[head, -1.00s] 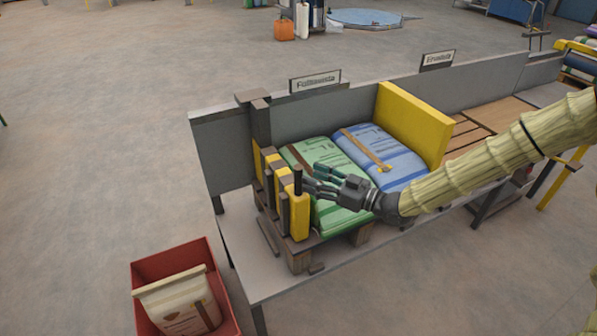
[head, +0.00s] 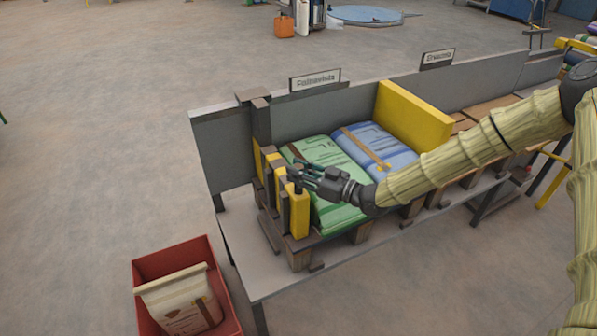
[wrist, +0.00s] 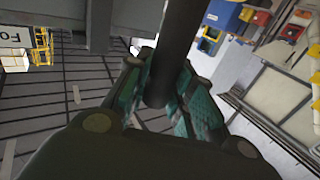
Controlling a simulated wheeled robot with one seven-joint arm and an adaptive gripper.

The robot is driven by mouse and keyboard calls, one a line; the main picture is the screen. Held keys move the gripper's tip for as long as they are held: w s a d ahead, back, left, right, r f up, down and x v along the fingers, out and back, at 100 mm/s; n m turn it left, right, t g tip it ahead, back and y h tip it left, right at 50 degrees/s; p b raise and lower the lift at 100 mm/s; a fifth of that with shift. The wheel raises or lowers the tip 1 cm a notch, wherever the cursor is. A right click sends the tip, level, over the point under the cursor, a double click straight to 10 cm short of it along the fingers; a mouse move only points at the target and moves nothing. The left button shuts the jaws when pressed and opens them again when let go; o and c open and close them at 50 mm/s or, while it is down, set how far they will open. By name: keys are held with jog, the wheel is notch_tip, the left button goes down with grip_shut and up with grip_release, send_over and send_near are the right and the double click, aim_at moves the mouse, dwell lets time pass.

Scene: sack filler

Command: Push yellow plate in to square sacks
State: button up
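The slatted yellow plate (head: 300,215) stands upright at the left end of the sack bay. A dark upright handle (wrist: 178,45) on it also shows in the wrist view. My gripper (head: 300,178) is at the handle, with its teal fingers (wrist: 158,92) on both sides of it. The fingers look spread, and firm contact is not visible. A green sack (head: 325,205) lies beside the plate, and a blue sack (head: 385,150) lies to its right. A second, solid yellow plate (head: 415,118) stands at the blue sack's right side.
A grey back wall (head: 225,150) and dark post (head: 261,125) stand behind the bay. A red bin (head: 150,265) with a pale sack (head: 182,300) is on the floor at lower left. The grey table strip (head: 240,235) left of the plate is clear.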

grip_shut()
jog(key=shift+w+d+b, duration=0.25)
jog(key=shift+d, duration=0.25)
jog(key=shift+w+d+b, duration=0.25)
jog(key=shift+d, duration=0.2)
jog(key=o, duration=0.8)
grip_release()
jog(key=shift+o, duration=0.2)
jog(key=v, duration=1.2)
